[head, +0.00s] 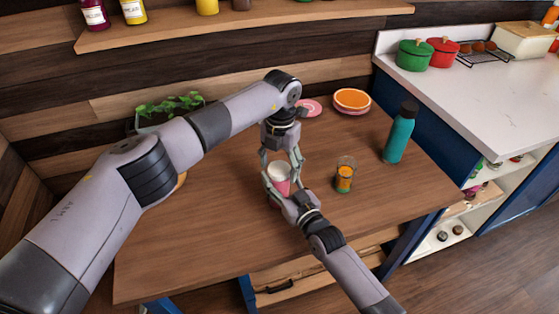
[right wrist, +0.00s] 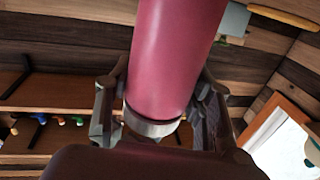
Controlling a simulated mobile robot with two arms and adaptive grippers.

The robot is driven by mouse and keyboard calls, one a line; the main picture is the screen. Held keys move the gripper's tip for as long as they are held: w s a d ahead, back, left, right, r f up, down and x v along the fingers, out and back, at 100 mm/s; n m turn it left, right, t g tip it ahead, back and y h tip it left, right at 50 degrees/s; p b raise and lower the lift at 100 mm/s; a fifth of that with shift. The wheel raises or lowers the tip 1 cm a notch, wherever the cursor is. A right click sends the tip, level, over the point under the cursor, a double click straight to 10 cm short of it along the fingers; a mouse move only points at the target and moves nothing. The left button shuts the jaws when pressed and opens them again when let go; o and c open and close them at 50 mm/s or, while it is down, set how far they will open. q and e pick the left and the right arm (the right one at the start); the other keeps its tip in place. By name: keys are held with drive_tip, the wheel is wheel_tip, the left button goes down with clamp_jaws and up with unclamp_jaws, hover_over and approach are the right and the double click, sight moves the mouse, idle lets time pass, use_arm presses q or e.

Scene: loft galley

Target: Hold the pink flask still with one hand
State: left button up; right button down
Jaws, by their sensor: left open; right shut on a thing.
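The pink flask (head: 282,187) stands near the middle of the wooden table, with a white top (head: 279,170). My right gripper (head: 287,197) reaches in from the lower right and is shut on the flask's body. In the right wrist view the flask (right wrist: 177,55) fills the space between the fingers, with a silver band (right wrist: 151,124) at its near end. My left gripper (head: 281,158) points down from above. It is open, with its fingers around the white top; I cannot tell whether they touch it. The flask's lower part is mostly hidden by my right gripper.
A glass with orange contents (head: 344,177) stands just right of the flask. A teal bottle (head: 399,135) stands further right. Orange bowls (head: 352,99) and a pink plate (head: 311,108) are at the back. A planter (head: 168,111) is behind my left arm. The front left tabletop is clear.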

use_arm(q)
drive_tip(key=shift+c, duration=0.4)
use_arm(e)
drive_tip(key=shift+f, duration=0.1)
use_arm(q)
drive_tip(key=c, duration=1.1)
drive_tip(key=shift+c, duration=0.2)
drive_tip(key=o, duration=1.4)
drive_tip(key=shift+c, duration=0.2)
wheel_tip(320, 180, up, 12)
drive_tip(key=shift+d, duration=0.15)
drive_tip(key=shift+w, duration=0.1)
